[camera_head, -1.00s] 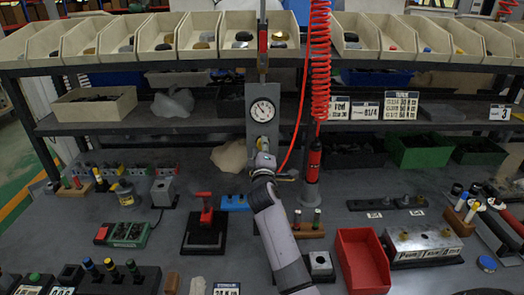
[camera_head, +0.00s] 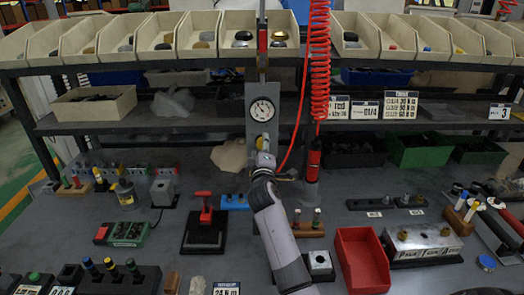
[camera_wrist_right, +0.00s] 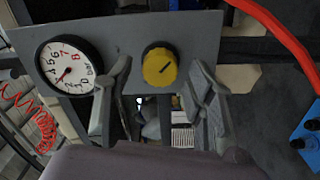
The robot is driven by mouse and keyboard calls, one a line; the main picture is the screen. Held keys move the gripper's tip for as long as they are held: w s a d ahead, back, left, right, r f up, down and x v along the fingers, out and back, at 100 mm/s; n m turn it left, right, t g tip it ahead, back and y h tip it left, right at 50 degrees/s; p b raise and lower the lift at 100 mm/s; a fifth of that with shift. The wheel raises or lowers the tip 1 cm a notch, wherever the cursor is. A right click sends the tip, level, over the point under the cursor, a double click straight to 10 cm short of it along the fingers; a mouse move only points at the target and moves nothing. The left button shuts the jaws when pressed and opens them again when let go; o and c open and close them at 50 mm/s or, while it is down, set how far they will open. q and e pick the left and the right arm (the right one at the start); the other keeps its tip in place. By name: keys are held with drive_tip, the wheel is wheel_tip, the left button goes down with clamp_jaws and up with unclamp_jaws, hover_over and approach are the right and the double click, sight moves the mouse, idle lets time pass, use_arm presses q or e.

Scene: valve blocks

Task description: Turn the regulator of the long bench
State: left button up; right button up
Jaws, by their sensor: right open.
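The regulator is a round yellow knob (camera_wrist_right: 159,66) with a dark pointer line, on a grey panel (camera_wrist_right: 200,35) beside a round white gauge (camera_wrist_right: 66,66). In the head view the gauge (camera_head: 262,110) sits on the upright panel at the middle of the bench, with the knob (camera_head: 262,141) just below it. My right gripper (camera_wrist_right: 160,72) is open, with one finger on each side of the knob in the wrist view; I cannot tell whether either finger touches it. In the head view my right gripper (camera_head: 265,160) is just below the knob, partly hiding it. My left gripper is not in view.
A coiled red hose (camera_head: 319,60) hangs right of the panel, close to my right arm. A red-handled clamp (camera_head: 204,225) stands left of the arm, and a red tray (camera_head: 361,260) lies to its right. Bins line the top shelf.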

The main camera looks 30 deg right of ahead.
drive_tip(key=v, duration=1.2)
